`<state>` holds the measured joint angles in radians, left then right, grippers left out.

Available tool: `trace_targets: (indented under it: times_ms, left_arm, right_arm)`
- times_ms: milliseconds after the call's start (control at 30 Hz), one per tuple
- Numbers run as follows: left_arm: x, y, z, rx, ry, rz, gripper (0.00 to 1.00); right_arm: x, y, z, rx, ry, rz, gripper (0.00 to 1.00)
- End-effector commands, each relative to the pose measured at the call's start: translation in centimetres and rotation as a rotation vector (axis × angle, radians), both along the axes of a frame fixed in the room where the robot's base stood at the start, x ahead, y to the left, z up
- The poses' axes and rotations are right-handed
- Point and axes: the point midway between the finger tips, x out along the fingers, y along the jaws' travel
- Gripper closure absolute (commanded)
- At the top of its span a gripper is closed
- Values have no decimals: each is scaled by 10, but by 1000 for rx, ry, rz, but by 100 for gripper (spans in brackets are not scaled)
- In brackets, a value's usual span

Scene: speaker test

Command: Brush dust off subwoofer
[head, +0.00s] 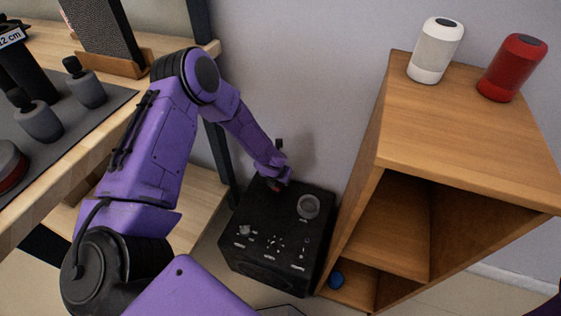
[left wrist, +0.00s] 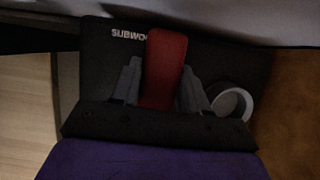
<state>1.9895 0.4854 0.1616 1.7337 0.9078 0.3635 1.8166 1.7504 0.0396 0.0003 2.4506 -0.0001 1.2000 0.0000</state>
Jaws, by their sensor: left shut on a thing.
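The subwoofer (head: 262,268) is a black box on the floor between the workbench and the wooden cabinet. Pale specks and patches (head: 275,243), which look like dust, lie on its top. My left gripper (head: 275,184) is at the far edge of that top. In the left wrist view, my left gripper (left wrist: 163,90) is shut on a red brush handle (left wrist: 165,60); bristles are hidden. The subwoofer (left wrist: 95,70) lies beyond it, its lettering partly covered by the handle. I cannot tell whether the brush touches the top. My right gripper is not in view.
A grey ring-shaped thing (head: 308,206) sits on the subwoofer's right side. The wooden cabinet (head: 470,150) stands close on the right, with a white speaker (head: 436,50) and a red speaker (head: 512,68) on top. A blue round thing (head: 336,280) is low inside. The workbench (head: 115,117) is left.

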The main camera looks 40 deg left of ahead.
Motion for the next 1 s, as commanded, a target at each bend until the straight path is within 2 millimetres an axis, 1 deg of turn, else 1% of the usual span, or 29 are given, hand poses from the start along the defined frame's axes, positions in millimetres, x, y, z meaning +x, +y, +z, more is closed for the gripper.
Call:
trace_targets:
  times_ms: [33,400,500,900,967,1000]
  left_arm:
    - [1,-1,10,0,-1,-2,89]
    - [0,0,43,0,-1,1,89]
    - [0,0,49,0,-1,1,89]
    - [0,0,50,0,-1,-1,89]
    - [0,-2,50,0,-1,-25,89]
    - [1,-6,50,-1,0,-69,89]
  right_arm:
    - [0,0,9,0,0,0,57]
    - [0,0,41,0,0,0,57]
    - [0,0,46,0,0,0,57]
    - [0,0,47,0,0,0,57]
    - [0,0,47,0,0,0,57]
    - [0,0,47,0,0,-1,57]
